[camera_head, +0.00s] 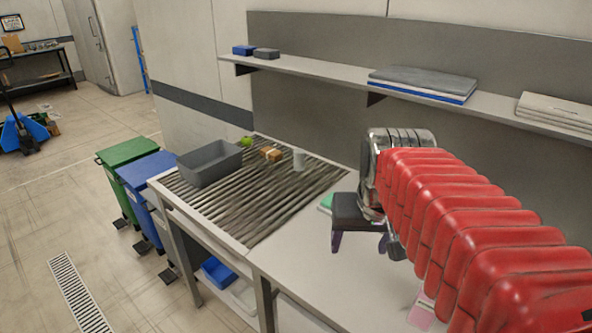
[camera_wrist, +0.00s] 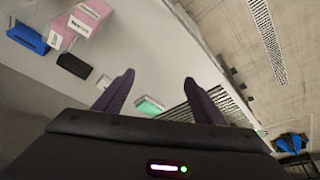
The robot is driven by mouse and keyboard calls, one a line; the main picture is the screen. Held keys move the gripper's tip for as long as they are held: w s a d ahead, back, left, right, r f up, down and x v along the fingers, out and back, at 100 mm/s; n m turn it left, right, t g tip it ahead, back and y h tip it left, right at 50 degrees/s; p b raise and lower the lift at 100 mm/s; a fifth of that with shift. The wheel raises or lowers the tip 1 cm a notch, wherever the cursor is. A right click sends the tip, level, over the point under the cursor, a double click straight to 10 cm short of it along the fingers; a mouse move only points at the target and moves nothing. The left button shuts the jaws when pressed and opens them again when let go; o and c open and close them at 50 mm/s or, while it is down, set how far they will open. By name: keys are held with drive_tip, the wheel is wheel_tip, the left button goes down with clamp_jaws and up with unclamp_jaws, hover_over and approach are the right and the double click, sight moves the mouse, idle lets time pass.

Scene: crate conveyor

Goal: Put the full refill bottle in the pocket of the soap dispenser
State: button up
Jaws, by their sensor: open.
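My gripper (camera_head: 360,243) is open and empty, pointing down over the white worktop. Its two purple fingers also show in the wrist view (camera_wrist: 160,78), apart with nothing between them. In the wrist view, a pink and white box-like item (camera_wrist: 88,17) with small lettering lies at the top left, beside a blue item (camera_wrist: 28,39). I cannot tell whether either is the refill bottle or the soap dispenser. A small white cylinder (camera_head: 298,160) stands upright on the rollers in the head view; I cannot tell what it is. No dispenser pocket can be made out.
A black item (camera_wrist: 74,66) and a green and white item (camera_wrist: 150,106) lie on the worktop. A grey crate (camera_head: 208,178), a small orange-brown box (camera_head: 271,154) and a green round thing (camera_head: 246,141) are on the roller conveyor (camera_head: 262,208). A shelf (camera_head: 335,84) runs along the wall.

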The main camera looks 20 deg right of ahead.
drive_tip(key=s+a+f+n+t+y, duration=0.1)
drive_tip(key=a+n, duration=0.1)
drive_tip(key=a, duration=0.5)
drive_tip(key=s+a+f+n, duration=0.2)
drive_tip(key=a+n, duration=0.1)
drive_tip(key=a, duration=0.4)
drive_tip(key=shift+s+a+f+t+y, duration=0.15)
drive_tip(key=shift+s+f+t+y, duration=0.15)
drive_tip(key=shift+t+y, duration=0.1)
drive_tip(key=shift+c, duration=0.6)
